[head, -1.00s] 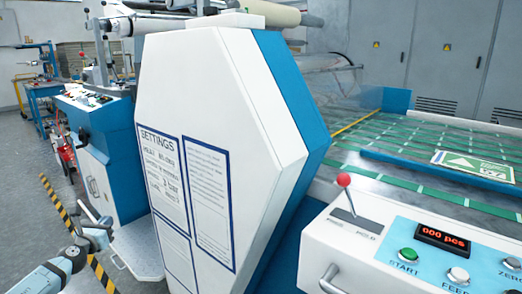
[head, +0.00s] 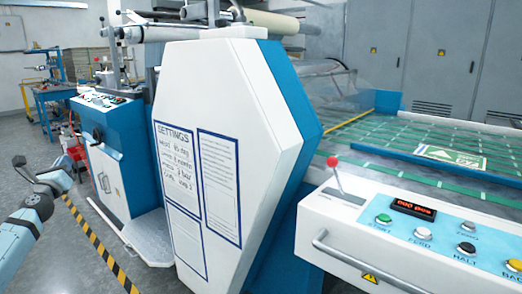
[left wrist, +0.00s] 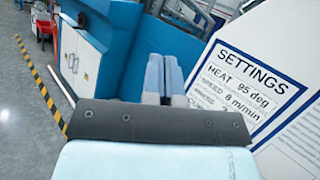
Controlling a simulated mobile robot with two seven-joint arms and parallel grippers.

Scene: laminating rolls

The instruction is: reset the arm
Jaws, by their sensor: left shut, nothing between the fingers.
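My left gripper (head: 62,176) is at the left edge of the head view, in front of the blue and white machine cabinet and above the floor. In the left wrist view its two blue-grey fingers (left wrist: 163,78) are together, with nothing between them. It is apart from the white hexagonal machine housing (head: 205,90) with the SETTINGS sheet (head: 178,170). That sheet also shows at the right of the left wrist view (left wrist: 250,80). My right gripper is not in view.
A control panel (head: 430,235) with a red-knobbed lever, buttons and a handle stands at the right. Behind it is a bed with green straps (head: 390,135). A blue and white cabinet (head: 100,150) stands at the left. Yellow-black tape (head: 100,245) marks open floor.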

